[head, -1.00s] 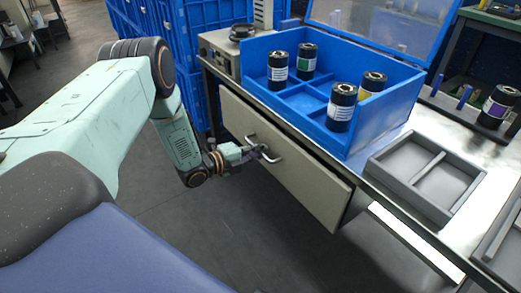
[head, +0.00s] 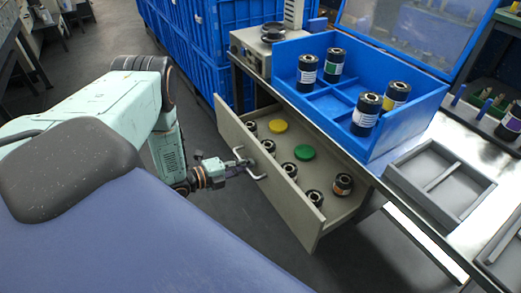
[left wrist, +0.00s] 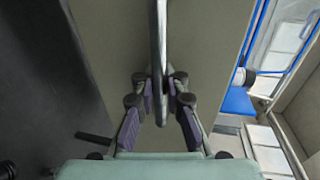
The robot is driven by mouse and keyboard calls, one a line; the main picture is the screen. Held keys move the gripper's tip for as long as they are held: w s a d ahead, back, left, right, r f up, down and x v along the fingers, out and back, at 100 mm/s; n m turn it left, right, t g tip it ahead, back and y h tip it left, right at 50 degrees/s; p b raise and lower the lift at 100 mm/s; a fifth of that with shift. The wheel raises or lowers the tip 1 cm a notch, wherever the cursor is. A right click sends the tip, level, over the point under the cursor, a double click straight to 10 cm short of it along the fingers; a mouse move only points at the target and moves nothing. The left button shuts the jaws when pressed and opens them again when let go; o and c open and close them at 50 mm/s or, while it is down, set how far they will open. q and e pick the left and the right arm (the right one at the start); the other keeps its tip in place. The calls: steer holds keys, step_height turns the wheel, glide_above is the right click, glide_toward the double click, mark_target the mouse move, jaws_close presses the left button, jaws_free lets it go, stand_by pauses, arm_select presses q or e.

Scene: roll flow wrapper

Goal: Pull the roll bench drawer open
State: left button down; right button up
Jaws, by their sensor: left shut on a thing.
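The bench drawer (head: 283,186) stands open in the head view, its beige front pulled out from under the bench top. Inside it lie several dark rolls, a yellow disc (head: 278,126) and a green disc (head: 304,152). My left gripper (head: 238,167) is at the drawer's metal handle (head: 250,163). In the left wrist view the gripper (left wrist: 160,100) has its two fingers closed on either side of the handle bar (left wrist: 158,45), with the drawer front (left wrist: 205,45) behind it. My right gripper is in neither view.
A blue open-lidded box (head: 400,137) with several dark rolls stands on the bench top. A grey divided tray (head: 440,183) lies to its right. Blue crates (head: 200,45) are stacked behind. Dark floor (head: 235,228) is clear in front of the drawer.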

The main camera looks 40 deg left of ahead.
arm_select(q)
steer(key=shift+f+p+v, duration=0.2)
steer(key=shift+p+v, duration=0.15)
steer(key=shift+v, duration=0.85)
steer(key=shift+f+p+v, duration=0.2)
steer(key=shift+p+v, duration=0.15)
steer(key=shift+v, duration=0.85)
steer(key=shift+s, duration=0.1)
steer(key=c, duration=1.7)
jaws_free()
steer(key=v, duration=1.2)
steer(key=shift+a+f, duration=0.1)
steer(key=shift+a, duration=0.05)
